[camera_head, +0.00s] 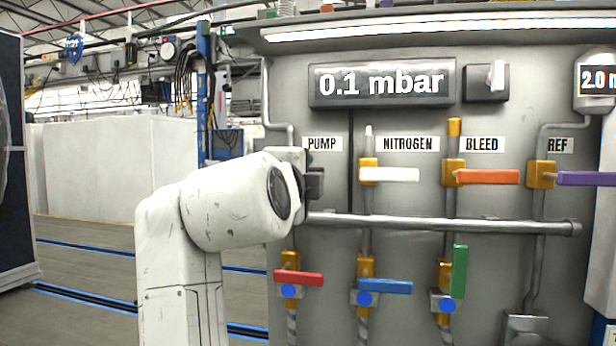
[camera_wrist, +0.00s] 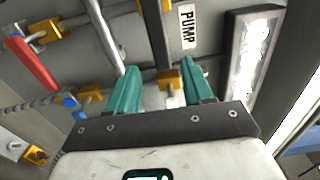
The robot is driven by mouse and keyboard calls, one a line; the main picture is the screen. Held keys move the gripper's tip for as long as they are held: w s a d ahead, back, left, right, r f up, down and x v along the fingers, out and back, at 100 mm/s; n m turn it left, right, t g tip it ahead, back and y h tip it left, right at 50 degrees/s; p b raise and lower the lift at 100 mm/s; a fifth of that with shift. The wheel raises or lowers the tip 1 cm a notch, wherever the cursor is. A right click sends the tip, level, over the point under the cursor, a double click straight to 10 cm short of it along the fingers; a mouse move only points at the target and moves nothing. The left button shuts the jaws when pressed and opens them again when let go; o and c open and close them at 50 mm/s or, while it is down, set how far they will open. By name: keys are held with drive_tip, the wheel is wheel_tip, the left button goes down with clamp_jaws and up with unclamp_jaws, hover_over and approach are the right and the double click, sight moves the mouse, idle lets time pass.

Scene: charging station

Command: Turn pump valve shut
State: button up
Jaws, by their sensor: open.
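The PUMP label (camera_head: 322,144) is on the panel in the head view, and my wrist hides most of the valve below it. In the wrist view the PUMP label (camera_wrist: 187,27) appears turned sideways. A dark bar, seemingly the pump valve handle (camera_wrist: 160,42), runs from a brass body at the top edge down towards my gripper (camera_wrist: 159,70). My gripper is open, with its teal fingers on either side of the bar's lower end. Whether they touch it I cannot tell. A dark piece beside my wrist in the head view may be the handle's end.
A horizontal rail (camera_head: 440,224) crosses the panel below the upper valves. White (camera_head: 390,174), orange (camera_head: 488,177) and purple (camera_head: 588,179) handles lie to the right. Red (camera_head: 298,278), blue (camera_head: 385,286) and green (camera_head: 459,270) handles are below the rail. The display (camera_head: 382,83) reads 0.1 mbar.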

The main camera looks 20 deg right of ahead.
drive_tip(key=shift+v, duration=2.1)
